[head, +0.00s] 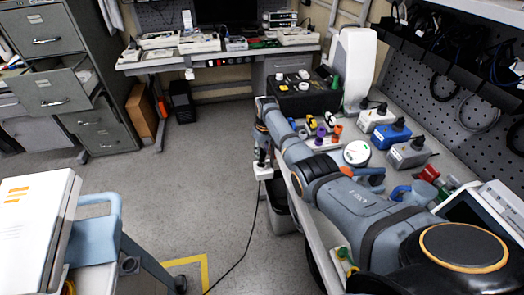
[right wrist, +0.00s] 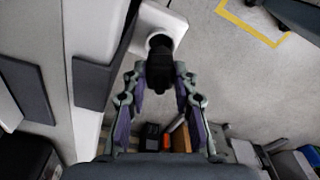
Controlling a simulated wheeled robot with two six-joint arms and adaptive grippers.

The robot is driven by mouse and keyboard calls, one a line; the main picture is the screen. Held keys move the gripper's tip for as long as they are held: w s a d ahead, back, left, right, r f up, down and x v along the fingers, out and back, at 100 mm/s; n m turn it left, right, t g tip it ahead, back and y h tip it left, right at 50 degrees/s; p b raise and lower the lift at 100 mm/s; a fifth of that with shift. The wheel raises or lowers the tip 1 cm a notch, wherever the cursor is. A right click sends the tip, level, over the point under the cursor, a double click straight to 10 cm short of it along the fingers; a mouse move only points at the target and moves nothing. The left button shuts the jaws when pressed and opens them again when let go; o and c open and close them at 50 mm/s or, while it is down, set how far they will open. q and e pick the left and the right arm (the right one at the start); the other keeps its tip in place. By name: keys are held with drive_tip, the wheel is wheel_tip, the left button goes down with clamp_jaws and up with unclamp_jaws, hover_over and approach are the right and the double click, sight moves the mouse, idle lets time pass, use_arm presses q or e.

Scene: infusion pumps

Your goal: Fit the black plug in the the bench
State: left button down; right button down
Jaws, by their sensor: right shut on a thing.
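My right gripper (right wrist: 160,72) is shut on the black plug (right wrist: 159,65), with one finger on each side of it. The plug's far end lies over a white square socket piece (right wrist: 172,24) at the bench side; I cannot tell whether it is fully seated. In the head view my right gripper (head: 262,148) is small and partly hidden by my arm, above the white socket piece (head: 263,172) at the left edge of the bench (head: 303,205). A thin black cable (head: 240,258) runs from there down to the floor. My left gripper is out of view.
The bench holds a round white device (head: 356,153), several plug-like boxes and coloured connectors behind my arm. A grey bin (head: 279,207) stands under the socket. A blue-handled cart (head: 92,222) stands at the left.

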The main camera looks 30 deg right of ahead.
sight(262, 157)
drive_tip(key=shift+f, duration=0.5)
drive_tip(key=shift+f+b, duration=1.2)
drive_tip(key=shift+f, duration=0.3)
drive_tip(key=c, duration=1)
unclamp_jaws()
drive_tip(key=shift+r, duration=0.1)
wheel_tip(262, 157, up, 10)
drive_tip(key=shift+f, duration=0.1)
